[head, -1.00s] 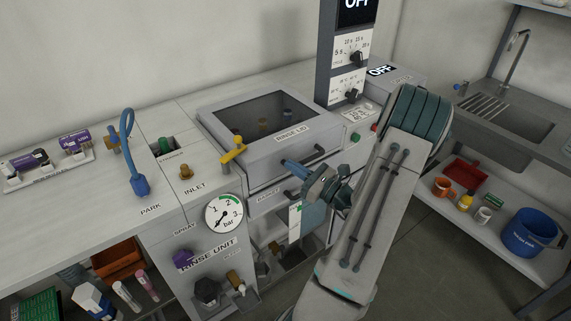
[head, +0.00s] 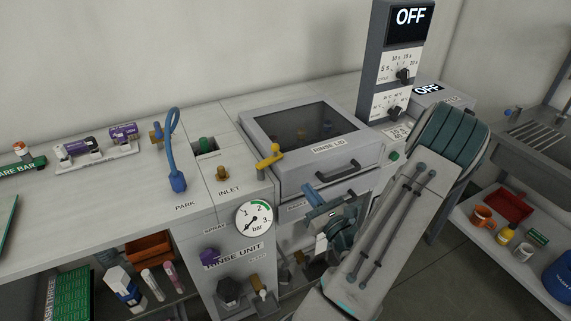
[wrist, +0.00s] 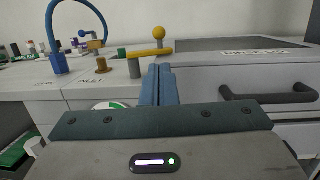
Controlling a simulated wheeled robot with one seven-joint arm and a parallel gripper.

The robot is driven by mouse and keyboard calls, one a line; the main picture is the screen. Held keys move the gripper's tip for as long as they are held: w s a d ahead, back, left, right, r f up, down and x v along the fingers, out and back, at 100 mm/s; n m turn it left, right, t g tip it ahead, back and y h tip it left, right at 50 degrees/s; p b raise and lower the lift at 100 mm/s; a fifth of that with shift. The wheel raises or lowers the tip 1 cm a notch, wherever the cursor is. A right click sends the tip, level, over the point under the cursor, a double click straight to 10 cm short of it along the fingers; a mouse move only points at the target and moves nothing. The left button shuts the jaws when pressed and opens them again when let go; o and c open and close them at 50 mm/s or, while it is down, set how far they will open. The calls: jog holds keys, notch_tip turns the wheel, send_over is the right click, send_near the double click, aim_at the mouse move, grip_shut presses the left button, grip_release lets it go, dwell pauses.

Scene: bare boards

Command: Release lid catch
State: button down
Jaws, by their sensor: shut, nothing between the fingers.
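The lid catch is a yellow lever with a ball end (head: 270,156), at the left front corner of the closed rinse lid (head: 310,128). My gripper (head: 307,189) is in front of the rinse unit, below and right of the catch. Its blue fingers (wrist: 159,84) are shut and empty, pointing toward the catch area. They appear apart from the lever, though the wrist view cannot show the exact gap.
The dark lid handle (head: 339,171) is just right of my gripper. The brass inlet fitting (head: 222,173), blue park hose (head: 177,180) and pressure gauge (head: 254,218) are to the left. A control tower reading OFF (head: 403,60) stands behind right.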

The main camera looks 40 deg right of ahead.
aim_at(283, 168)
jog(key=p+x, duration=0.3)
jog(key=x, duration=1.1)
jog(key=shift+a, duration=0.1)
